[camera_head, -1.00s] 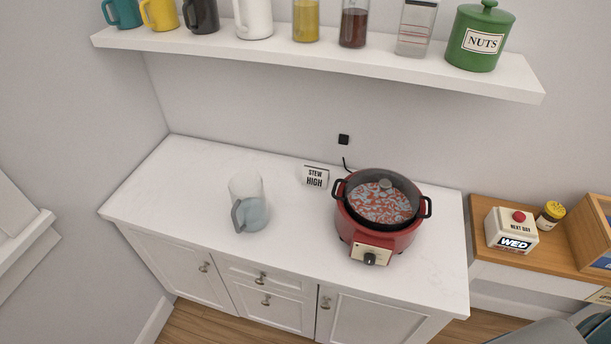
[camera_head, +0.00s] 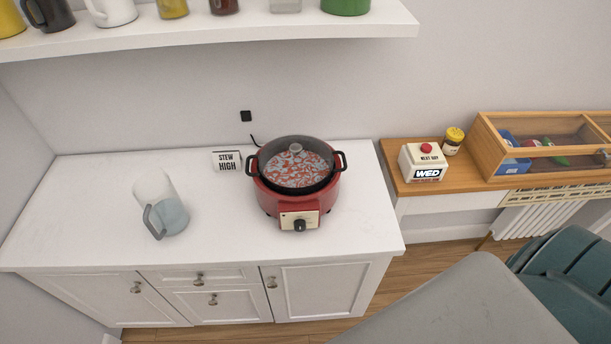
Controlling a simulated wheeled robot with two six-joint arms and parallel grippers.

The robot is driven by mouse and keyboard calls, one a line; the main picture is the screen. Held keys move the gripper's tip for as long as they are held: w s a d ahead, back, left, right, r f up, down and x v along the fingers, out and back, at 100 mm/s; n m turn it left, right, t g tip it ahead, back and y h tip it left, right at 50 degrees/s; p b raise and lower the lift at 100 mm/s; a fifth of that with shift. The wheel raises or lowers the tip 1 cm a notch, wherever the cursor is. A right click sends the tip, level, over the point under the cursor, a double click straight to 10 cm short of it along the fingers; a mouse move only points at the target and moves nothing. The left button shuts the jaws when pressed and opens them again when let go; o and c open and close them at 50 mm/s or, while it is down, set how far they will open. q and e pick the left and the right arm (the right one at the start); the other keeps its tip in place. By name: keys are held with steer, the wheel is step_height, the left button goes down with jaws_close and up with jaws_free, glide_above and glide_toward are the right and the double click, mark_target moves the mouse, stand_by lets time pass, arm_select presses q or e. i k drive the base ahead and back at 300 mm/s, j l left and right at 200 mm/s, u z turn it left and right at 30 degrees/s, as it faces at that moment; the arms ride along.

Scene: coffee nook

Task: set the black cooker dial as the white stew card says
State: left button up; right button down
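The red cooker (camera_head: 262,198) stands on the white counter with a glass lid (camera_head: 297,165) over red and pale contents. Its black dial (camera_head: 299,225) sits on a cream panel (camera_head: 313,219) at the front. The dial's marks and setting are too small to read. The white stew card (camera_head: 227,161) stands behind and left of the cooker and reads "STEW HIGH". Neither of my grippers is in view.
A white shelf (camera_head: 220,38) with mugs and jars hangs above. At right are a "WED" button box (camera_head: 424,161), a yellow-lidded jar (camera_head: 452,141) and a wooden case (camera_head: 545,165). A grey tabletop (camera_head: 480,310) fills the lower right.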

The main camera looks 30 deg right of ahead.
mark_target(300, 224)
steer(key=z, duration=0.8)
